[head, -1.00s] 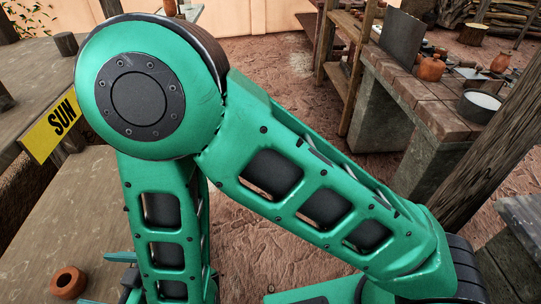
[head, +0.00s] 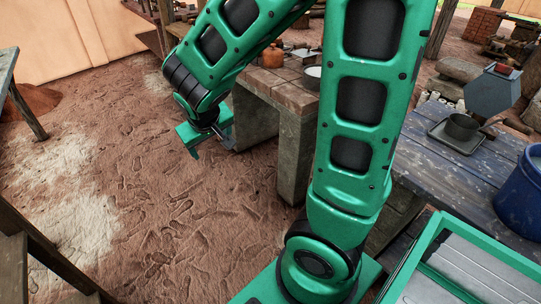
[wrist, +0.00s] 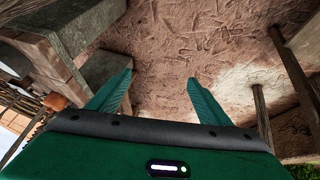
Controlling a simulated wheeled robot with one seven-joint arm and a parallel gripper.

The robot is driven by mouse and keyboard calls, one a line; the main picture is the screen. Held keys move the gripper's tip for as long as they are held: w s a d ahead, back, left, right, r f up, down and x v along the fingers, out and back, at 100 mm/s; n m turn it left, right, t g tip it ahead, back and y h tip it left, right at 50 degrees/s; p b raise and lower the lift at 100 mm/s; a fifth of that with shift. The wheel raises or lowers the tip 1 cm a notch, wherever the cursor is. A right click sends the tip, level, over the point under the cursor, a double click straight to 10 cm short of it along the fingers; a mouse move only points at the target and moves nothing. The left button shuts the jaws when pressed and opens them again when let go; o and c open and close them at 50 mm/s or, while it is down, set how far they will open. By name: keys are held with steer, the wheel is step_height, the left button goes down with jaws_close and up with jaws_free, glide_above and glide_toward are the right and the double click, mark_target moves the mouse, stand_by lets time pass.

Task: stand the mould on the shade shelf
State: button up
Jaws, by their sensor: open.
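My gripper (head: 208,143) is open and hangs beyond my base, in front of the stone bench, over bare ground. In the wrist view my gripper (wrist: 160,77) has its two green fingers well apart with nothing between them. I cannot pick out the mould in either view. I see no marked shade shelf; a partly visible wooden frame at the top of the head view, behind my arm, cannot be identified for sure.
A brick-topped stone bench (head: 276,90) stands past my arm. A plank table (head: 450,188) at right holds a dark pot (head: 462,127) on a tray and a blue bucket (head: 522,195). Wooden boards (head: 14,265) edge the lower left. The earth floor (head: 150,190) between is clear.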

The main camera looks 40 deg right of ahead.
steer(key=s+d+r+m+g+y, duration=0.1)
steer(key=s+d, duration=0.3)
steer(key=s, duration=0.8)
steer(key=s+d+r+m+g+y, duration=0.2)
steer(key=s+d+r+m+g, duration=0.2)
steer(key=s, duration=0.8)
steer(key=shift+s+d, duration=0.35)
